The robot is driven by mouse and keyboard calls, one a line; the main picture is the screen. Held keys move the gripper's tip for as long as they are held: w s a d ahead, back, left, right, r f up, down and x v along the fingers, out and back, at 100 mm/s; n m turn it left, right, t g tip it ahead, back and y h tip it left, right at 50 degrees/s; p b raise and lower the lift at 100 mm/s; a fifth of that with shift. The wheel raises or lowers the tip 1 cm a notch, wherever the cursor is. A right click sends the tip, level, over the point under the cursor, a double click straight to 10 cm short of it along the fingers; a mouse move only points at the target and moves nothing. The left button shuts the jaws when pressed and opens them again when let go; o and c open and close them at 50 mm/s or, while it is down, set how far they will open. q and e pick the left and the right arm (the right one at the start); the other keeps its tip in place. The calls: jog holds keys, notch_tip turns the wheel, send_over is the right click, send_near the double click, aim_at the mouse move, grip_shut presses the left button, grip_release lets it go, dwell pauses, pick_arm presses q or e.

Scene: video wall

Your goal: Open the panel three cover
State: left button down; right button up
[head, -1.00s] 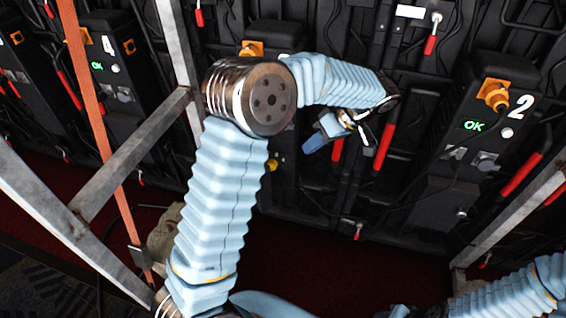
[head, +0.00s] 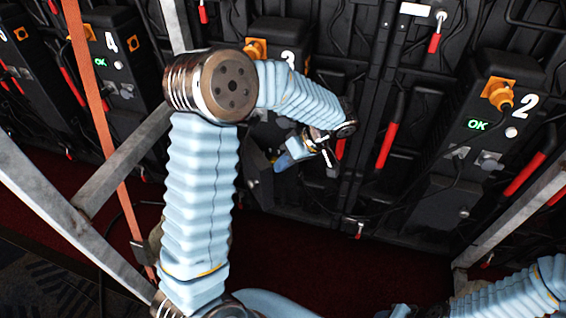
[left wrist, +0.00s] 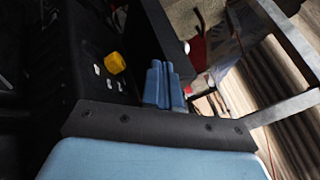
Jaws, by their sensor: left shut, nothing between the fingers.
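Panel three (head: 287,57), a black module with a white number 3, stands on the wall behind my left arm, partly hidden. Low on it a dark flap (head: 257,183), seemingly its cover, appears to stand out at an angle. My left gripper (head: 283,162), with blue fingers, is shut and empty beside this flap, to its right. In the left wrist view the shut fingers (left wrist: 164,70) are close to a dark upright plate (left wrist: 165,28), which may be the cover. I cannot tell whether they touch.
Panel two (head: 480,125) with a lit OK stands on the right, panel four (head: 105,60) on the left. Red-handled levers (head: 386,146) stick out between panels. A grey metal frame (head: 125,160) and an orange strap (head: 100,125) stand at left. The red floor (head: 330,255) is clear.

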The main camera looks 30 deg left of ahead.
aim_at(260, 175)
pick_arm(q)
jog(key=s+a+m+t+b, duration=0.1)
jog(key=s+b, duration=0.1)
jog(key=s+a+m+t+b, duration=0.1)
jog(key=m+b, duration=0.1)
jog(key=s+a+m+t+b, duration=0.1)
jog(key=s+m+b, duration=0.1)
jog(key=b, duration=0.1)
jog(key=shift+s+a+f+y, duration=0.2)
jog(key=shift+s+f+y, duration=0.1)
jog(key=shift+f, duration=0.05)
jog(key=s+a+m+t+h+b, duration=0.1)
jog(key=s+a+m+t+b, duration=0.2)
jog(key=a, duration=0.4)
jog(key=shift+s+a+r+m+b, duration=0.15)
jog(key=shift+s+r+m+b, duration=0.3)
jog(key=shift+m+b, duration=0.75)
jog(key=shift+s+f, duration=0.1)
